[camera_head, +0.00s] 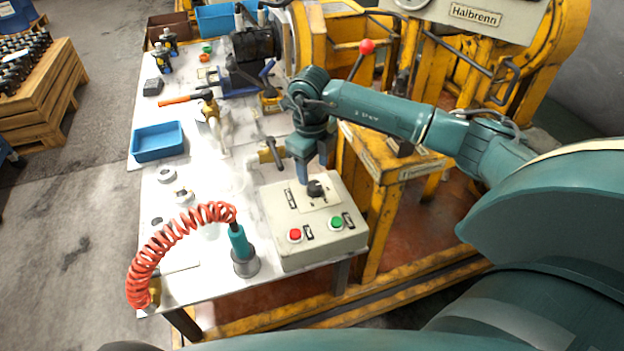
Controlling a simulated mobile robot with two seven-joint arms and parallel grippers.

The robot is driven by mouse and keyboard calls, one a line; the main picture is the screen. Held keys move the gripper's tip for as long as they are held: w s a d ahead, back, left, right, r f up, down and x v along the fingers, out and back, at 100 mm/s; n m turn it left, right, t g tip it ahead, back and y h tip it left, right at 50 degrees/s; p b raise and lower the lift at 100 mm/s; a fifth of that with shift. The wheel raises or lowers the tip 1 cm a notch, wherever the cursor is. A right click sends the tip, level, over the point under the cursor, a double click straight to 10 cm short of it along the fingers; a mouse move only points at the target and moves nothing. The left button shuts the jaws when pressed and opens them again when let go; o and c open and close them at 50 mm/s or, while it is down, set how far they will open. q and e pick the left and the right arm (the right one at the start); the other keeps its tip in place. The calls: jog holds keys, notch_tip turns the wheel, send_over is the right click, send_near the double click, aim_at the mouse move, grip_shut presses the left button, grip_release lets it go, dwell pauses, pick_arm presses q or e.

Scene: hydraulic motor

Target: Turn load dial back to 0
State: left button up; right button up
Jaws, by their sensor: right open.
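The black load dial (315,189) sits on the upper part of a beige control box (293,258) on the table. Its scale is too small to read. My right gripper (312,174) comes in from the right and points down just above and behind the dial. Its blue-grey fingers are open, with a gap between them. I cannot tell whether a finger touches the dial. The box also has a red button (294,235) and a green button (336,223) at its front. My left gripper is not in view.
A coiled red hose with a teal handle (239,242) stands left of the box. A grey-handled valve (272,153) is close behind it. A blue tray (158,143) lies farther left. Yellow machine frames (383,210) stand on the right, beneath my right arm.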

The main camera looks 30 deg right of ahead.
aim_at(314, 185)
jog(key=shift+f, duration=2.75)
jog(key=shift+w, duration=0.1)
jog(key=shift+c, duration=0.4)
jog(key=shift+d, duration=0.1)
jog(key=c, duration=0.9)
